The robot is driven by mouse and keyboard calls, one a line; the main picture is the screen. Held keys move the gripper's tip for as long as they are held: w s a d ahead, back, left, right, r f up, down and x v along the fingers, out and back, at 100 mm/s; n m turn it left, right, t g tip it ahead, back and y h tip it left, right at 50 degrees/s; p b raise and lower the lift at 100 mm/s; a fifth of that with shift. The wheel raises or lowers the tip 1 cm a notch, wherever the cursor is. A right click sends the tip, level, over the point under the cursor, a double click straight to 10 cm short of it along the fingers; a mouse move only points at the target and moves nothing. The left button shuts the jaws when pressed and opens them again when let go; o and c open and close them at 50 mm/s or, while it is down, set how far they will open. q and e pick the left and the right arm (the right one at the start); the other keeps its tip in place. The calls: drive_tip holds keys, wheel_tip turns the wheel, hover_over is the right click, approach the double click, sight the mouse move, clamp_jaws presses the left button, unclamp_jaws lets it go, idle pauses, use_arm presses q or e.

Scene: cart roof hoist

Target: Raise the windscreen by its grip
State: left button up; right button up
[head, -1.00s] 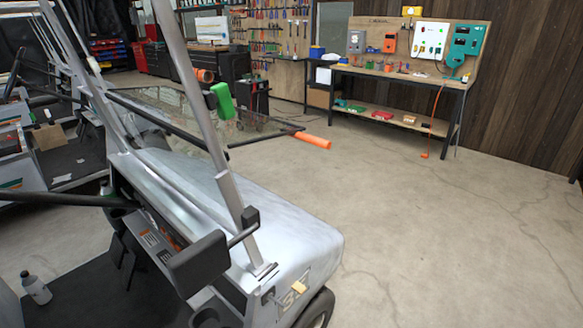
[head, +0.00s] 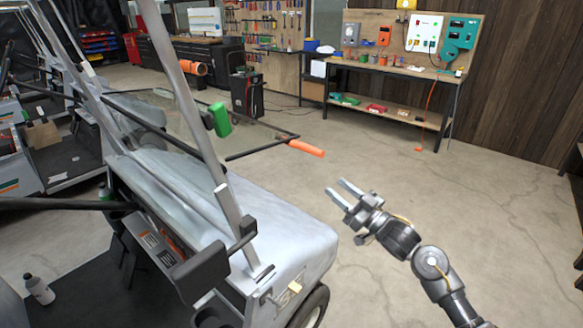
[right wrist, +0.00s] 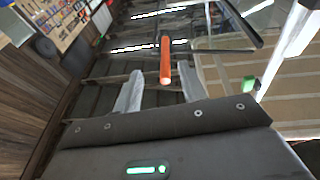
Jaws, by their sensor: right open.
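The windscreen (head: 165,112) is a clear pane in a black frame, folded out nearly level from the cart's grey roof posts. Its orange grip (head: 306,148) sticks out from the frame's free corner. My right gripper (head: 338,188) is open and empty, below and to the right of the grip, apart from it. In the right wrist view the orange grip (right wrist: 165,62) shows ahead, in line with the gap between the two fingers (right wrist: 157,85). My left gripper is not in view.
The white cart body (head: 290,235) lies below the windscreen, with a slanted post (head: 185,90) and a black mirror (head: 200,273) on the near side. A workbench (head: 390,62) stands at the back. The concrete floor to the right is clear.

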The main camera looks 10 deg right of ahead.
sight(313, 151)
drive_tip(key=w+a+r+y+p, duration=0.1)
drive_tip(key=w+r, duration=0.1)
drive_tip(key=w+a+r+n+p, duration=0.1)
drive_tip(key=w+a+r, duration=0.1)
drive_tip(key=w+r, duration=0.1)
drive_tip(key=w+a+r+y+p, duration=0.1)
drive_tip(key=w+a+r, duration=0.1)
drive_tip(key=r, duration=0.1)
drive_tip(key=shift+w+y, duration=0.15)
drive_tip(key=shift+y, duration=0.15)
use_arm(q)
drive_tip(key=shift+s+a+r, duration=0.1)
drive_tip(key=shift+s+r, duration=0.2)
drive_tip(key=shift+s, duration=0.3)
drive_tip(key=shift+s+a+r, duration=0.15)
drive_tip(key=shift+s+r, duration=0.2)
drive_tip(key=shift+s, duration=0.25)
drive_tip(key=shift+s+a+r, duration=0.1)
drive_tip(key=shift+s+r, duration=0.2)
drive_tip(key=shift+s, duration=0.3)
use_arm(e)
drive_tip(key=shift+w+a+r, duration=0.1)
drive_tip(key=shift+w+a, duration=0.35)
drive_tip(key=shift+c, duration=0.2)
drive_tip(key=shift+n, duration=0.3)
clamp_jaws()
